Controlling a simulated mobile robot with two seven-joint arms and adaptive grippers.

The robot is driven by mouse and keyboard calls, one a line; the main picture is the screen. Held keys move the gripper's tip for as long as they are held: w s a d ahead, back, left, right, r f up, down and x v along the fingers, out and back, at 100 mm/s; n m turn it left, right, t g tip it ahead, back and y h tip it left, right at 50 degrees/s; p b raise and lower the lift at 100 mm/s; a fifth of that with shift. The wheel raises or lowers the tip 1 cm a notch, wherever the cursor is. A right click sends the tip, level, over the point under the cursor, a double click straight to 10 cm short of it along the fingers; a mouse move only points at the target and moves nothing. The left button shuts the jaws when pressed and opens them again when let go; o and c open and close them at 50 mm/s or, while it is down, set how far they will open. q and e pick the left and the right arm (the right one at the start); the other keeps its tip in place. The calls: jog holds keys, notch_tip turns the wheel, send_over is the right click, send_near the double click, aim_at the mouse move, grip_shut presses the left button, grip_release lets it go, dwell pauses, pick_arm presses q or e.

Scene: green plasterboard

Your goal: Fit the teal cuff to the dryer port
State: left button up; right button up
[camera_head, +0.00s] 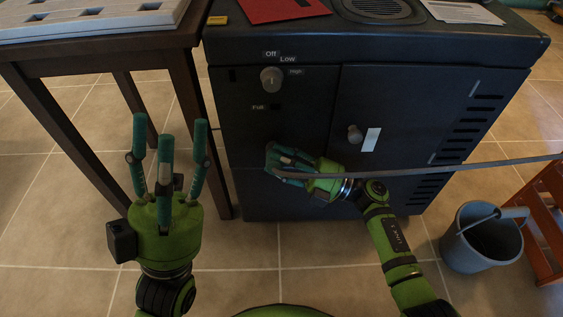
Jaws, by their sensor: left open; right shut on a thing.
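The dryer is a dark cabinet (285,225) in the middle, with an Off/Low/High knob (271,79) and a door knob (355,134). My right gripper (275,160) is shut, low against the left part of its front. A long grey hose-like strip (480,166) runs from this grip across my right arm to the right edge. I cannot tell a teal cuff apart from the teal fingers. The port is not visible; the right hand covers part of the front. My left gripper (168,135) is open and empty, fingers up, left of the dryer.
A dark wooden table (110,45) with a pale slotted panel (90,20) stands at the upper left. A red folder (280,10), a round grille (378,8) and a paper (460,11) are on the dryer top. A grey bucket (465,250) and orange stand (545,215) are at right.

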jog(key=shift+w+f, duration=0.1)
jog(key=o, duration=1.4)
jog(key=v, duration=1.2)
